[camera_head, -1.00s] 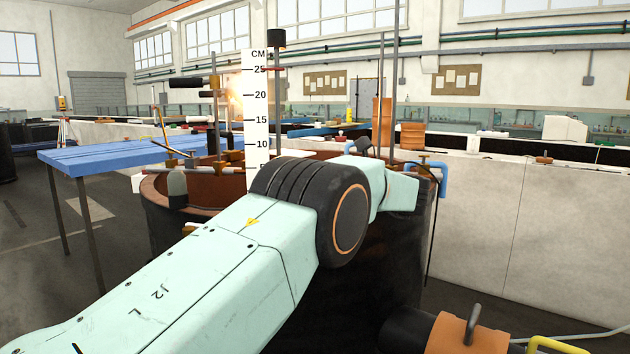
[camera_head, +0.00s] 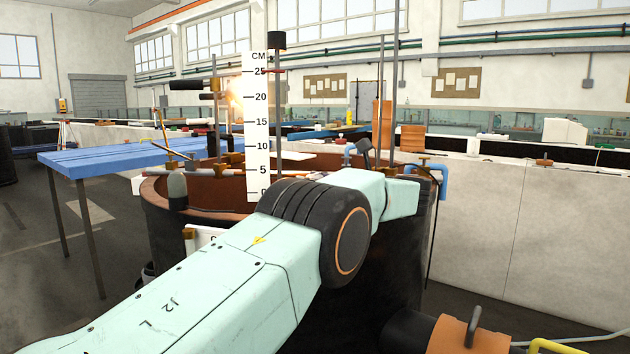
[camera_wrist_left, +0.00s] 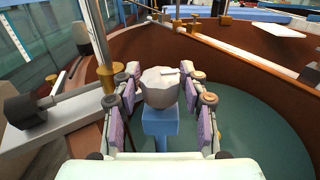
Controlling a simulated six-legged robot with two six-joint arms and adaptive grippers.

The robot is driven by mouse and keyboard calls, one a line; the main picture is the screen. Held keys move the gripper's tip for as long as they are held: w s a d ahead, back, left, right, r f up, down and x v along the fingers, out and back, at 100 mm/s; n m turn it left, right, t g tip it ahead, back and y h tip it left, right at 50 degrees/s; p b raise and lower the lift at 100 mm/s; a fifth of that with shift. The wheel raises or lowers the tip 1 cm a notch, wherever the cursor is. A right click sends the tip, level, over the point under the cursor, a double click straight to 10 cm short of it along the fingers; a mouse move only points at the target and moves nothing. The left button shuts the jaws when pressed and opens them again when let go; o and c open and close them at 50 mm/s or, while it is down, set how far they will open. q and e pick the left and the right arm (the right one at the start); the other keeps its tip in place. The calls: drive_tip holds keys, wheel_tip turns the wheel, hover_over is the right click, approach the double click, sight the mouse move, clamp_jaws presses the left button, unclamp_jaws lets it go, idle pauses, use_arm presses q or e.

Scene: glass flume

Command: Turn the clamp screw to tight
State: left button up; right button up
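A pale grey faceted knob (camera_wrist_left: 160,90) on a blue block (camera_wrist_left: 160,124) stands in the middle of the left wrist view; it looks like the clamp screw. My left gripper (camera_wrist_left: 165,74) has its purple-padded fingers on either side of the knob, with a narrow gap showing at each side. In the head view, my left arm's wrist hides most of the gripper and the knob. A blue curved clamp part (camera_head: 350,149) shows just behind the wrist. My right gripper is not in view.
A large round tank (camera_head: 165,225) with a brown rim stands under the arm. A white centimetre scale (camera_head: 258,120) and metal rods rise from it. Another blue clamp (camera_head: 441,180) sits on its right rim. A dark knob on a grey bar (camera_wrist_left: 70,105) lies left of the gripper.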

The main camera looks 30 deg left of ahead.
use_arm(q)
drive_tip(key=shift+o, duration=1)
drive_tip(key=d, duration=0.7)
drive_tip(key=shift+d, duration=0.25)
drive_tip(key=shift+s, duration=0.1)
